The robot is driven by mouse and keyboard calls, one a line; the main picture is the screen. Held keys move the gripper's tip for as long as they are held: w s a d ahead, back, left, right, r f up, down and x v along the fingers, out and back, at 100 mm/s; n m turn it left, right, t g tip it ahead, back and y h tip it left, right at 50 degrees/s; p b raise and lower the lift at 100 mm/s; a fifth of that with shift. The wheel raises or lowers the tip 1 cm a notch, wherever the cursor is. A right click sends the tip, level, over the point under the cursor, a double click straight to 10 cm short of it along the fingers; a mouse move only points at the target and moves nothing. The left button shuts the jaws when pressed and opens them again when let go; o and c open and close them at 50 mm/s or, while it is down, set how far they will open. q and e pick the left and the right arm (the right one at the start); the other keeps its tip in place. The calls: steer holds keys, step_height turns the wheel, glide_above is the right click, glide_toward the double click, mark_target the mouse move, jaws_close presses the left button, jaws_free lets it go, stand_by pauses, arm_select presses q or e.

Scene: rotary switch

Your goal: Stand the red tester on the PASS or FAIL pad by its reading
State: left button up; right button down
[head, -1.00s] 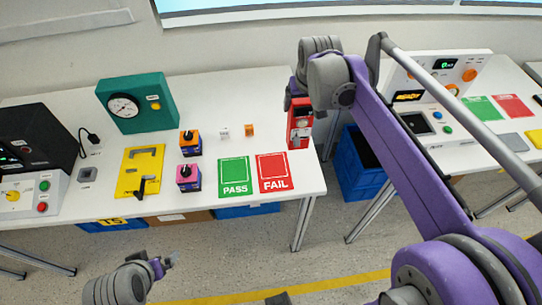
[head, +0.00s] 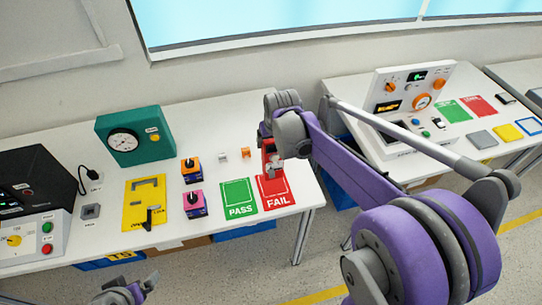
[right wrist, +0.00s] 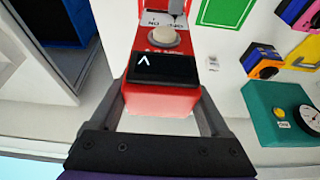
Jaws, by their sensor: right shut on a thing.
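The red tester (head: 267,147) is held in my right gripper (head: 272,158) at the far edge of the red FAIL pad (head: 278,203); whether it touches the table is hidden. In the right wrist view the tester (right wrist: 160,99) sits between the two fingers, with a dark display bearing one white angled mark and a pale round knob above it. The green PASS pad (head: 238,197) lies bare, left of the FAIL pad. My left gripper (head: 146,286) is low at the bottom left, off the table; its jaw gap is unclear.
Orange-topped (head: 191,169) and pink-topped (head: 195,203) switch boxes stand left of the pads. A yellow plate (head: 133,210) with a black handle, a teal gauge box (head: 152,148) and small white and orange cubes are nearby. A second table (head: 455,133) stands to the right.

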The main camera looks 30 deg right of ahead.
step_height(320, 180, down, 4)
steer(key=shift+f, duration=0.25)
steer(key=shift+a+f, duration=0.1)
steer(key=shift+f, duration=0.1)
jaws_free()
steer(key=shift+r, duration=0.15)
